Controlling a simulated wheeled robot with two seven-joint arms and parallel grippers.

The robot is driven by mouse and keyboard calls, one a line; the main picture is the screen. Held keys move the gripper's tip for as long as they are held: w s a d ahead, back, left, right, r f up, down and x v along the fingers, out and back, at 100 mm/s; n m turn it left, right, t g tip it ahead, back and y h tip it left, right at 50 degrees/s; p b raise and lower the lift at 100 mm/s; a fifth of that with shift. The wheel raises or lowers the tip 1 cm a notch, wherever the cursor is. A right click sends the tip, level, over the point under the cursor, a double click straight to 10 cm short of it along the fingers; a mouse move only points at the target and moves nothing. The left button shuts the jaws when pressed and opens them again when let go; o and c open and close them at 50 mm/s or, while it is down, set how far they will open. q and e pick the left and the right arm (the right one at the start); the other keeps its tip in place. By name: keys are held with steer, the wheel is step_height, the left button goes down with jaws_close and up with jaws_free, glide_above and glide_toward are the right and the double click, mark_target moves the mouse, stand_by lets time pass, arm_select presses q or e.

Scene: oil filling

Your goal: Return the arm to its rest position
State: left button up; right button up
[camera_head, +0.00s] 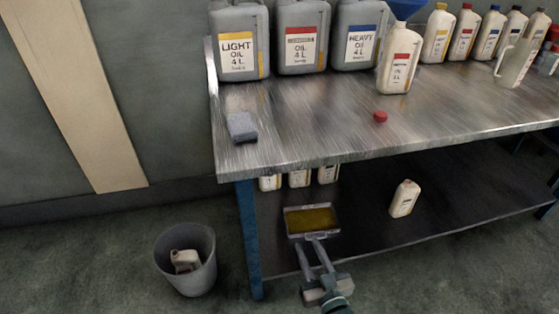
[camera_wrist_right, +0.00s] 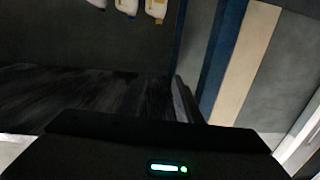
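My right gripper (camera_head: 311,246) is low at the front of the bench. Its two grey fingers are spread apart, pointing away from me, with nothing visible between them. Their tips are close to the front edge of a shallow tray (camera_head: 288,224) holding yellow-brown oil; I cannot tell whether they touch it. The right wrist view shows a dark body with a green light across the bottom and no clear fingers. My left gripper is not in view.
The metal bench (camera_head: 290,130) has a front edge above my right gripper. Large oil cans (camera_head: 303,40), a bottle (camera_head: 397,66) with a blue funnel, a red cap (camera_head: 380,117) and a grey block (camera_head: 241,127) stand on top. A bottle (camera_head: 404,199) is on the lower shelf. A bin (camera_head: 207,276) stands left.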

arm_select(q)
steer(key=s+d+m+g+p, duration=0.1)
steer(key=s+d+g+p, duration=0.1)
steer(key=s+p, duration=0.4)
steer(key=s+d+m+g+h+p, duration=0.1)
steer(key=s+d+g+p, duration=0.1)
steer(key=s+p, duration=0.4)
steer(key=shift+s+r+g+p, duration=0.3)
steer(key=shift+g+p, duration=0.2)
steer(key=shift+p, duration=0.3)
arm_select(e)
steer(key=s+d+f+g+h, duration=0.1)
steer(key=s+d+f+g, duration=0.2)
steer(key=s+f, duration=0.4)
steer(key=s+d+f+g+h, duration=0.1)
steer(key=s+d+f+g, duration=0.3)
steer(key=s+f, duration=0.4)
steer(key=s+d+f+m+g+h, duration=0.1)
steer(key=s+d+f+g, duration=0.3)
steer(key=s, duration=0.9)
step_height(320, 180, down, 3)
steer(key=shift+s+f+h, duration=0.2)
steer(key=shift+s+h, duration=0.05)
steer(key=shift+h, duration=0.25)
steer(key=shift+w, duration=0.1)
